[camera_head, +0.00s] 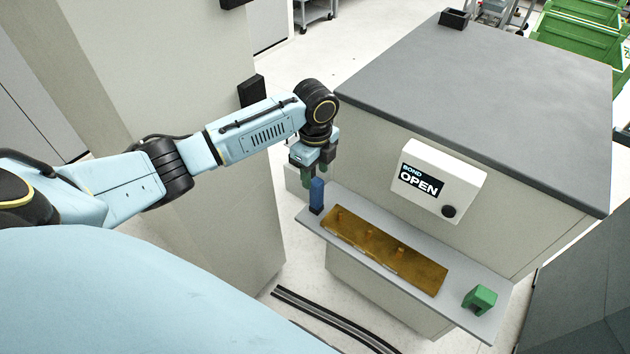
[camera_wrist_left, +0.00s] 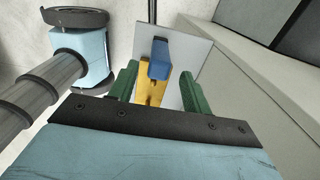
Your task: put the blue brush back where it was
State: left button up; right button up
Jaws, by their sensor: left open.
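The blue brush (camera_head: 317,194) stands upright at the left end of a grey shelf (camera_head: 463,309), beside an amber tray (camera_head: 430,275). My left gripper (camera_head: 316,170) is just above and behind it, its green fingers pointing down. In the left wrist view, the blue brush (camera_wrist_left: 159,58) shows in the gap between the spread, open fingers of my left gripper (camera_wrist_left: 160,70), near their tips. I see no finger closed on it; whether one touches it I cannot tell. My right gripper is not in view.
A green block (camera_head: 480,298) sits at the shelf's right end. Small orange pieces stand on the amber tray. Behind the shelf is a cabinet with a grey top (camera_head: 480,95) and a white panel (camera_head: 440,180) reading "BOND OPEN". A pale wall (camera_head: 200,100) rises behind my left arm.

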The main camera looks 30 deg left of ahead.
pick_arm(q)
notch_tip(320, 180, up, 6)
jog(key=shift+f+p, duration=0.1)
jog(key=shift+p, duration=0.2)
